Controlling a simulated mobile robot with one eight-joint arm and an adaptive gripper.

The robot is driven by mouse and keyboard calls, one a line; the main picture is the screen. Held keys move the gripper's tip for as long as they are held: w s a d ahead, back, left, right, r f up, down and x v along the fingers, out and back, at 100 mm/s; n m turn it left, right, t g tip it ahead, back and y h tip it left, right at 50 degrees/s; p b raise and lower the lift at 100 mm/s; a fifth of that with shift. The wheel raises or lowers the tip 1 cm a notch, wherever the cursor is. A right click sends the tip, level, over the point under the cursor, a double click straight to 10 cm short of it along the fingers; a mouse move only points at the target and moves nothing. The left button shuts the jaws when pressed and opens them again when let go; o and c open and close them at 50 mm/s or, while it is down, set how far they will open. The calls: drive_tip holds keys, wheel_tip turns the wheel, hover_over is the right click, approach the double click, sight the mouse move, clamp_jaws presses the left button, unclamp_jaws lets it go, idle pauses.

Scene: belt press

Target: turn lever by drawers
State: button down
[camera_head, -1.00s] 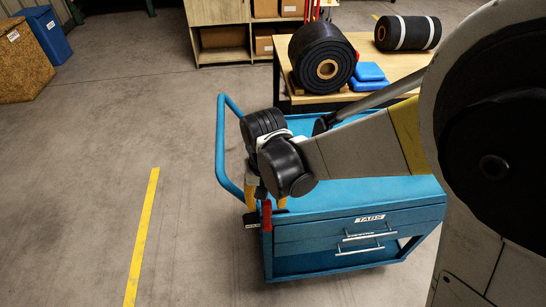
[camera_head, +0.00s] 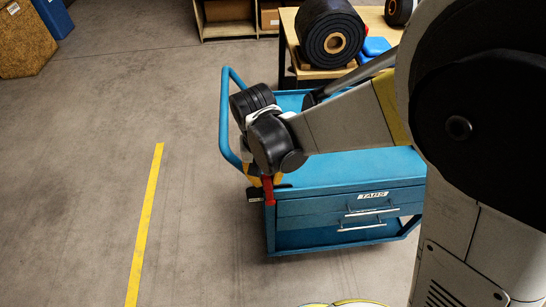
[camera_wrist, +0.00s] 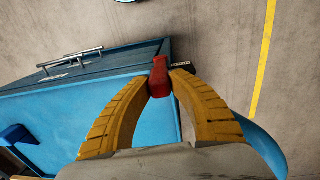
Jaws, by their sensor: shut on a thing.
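The red lever (camera_head: 268,189) sits at the left front corner of the blue cart, beside the drawers. In the head view it points down, partly hidden behind my wrist. My gripper (camera_head: 262,174) is over that corner, mostly hidden by my wrist. In the wrist view the two yellow fingers of my gripper (camera_wrist: 161,80) close on the red lever (camera_wrist: 160,77), one on each side. The drawers (camera_head: 350,216) have silver handles and a "TABS" label. The drawer front also shows in the wrist view (camera_wrist: 95,68).
The blue cart (camera_head: 330,168) has a push handle (camera_head: 224,120) on its left. A table with a black roll (camera_head: 331,35) stands behind it. Grey floor with a yellow line (camera_head: 146,215) is open to the left.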

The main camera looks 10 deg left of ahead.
drive_tip(key=shift+s+a+f+t+h+b, duration=0.15)
drive_tip(key=shift+a+h, duration=0.4)
drive_tip(key=shift+a, duration=0.1)
drive_tip(key=shift+s+a+f+t+h+b, duration=0.1)
drive_tip(key=shift+s+a+t+h+b, duration=0.05)
drive_tip(key=shift+a+h, duration=0.45)
drive_tip(key=c, duration=1.2)
unclamp_jaws()
drive_tip(key=v, duration=1.2)
drive_tip(key=shift+d, duration=0.15)
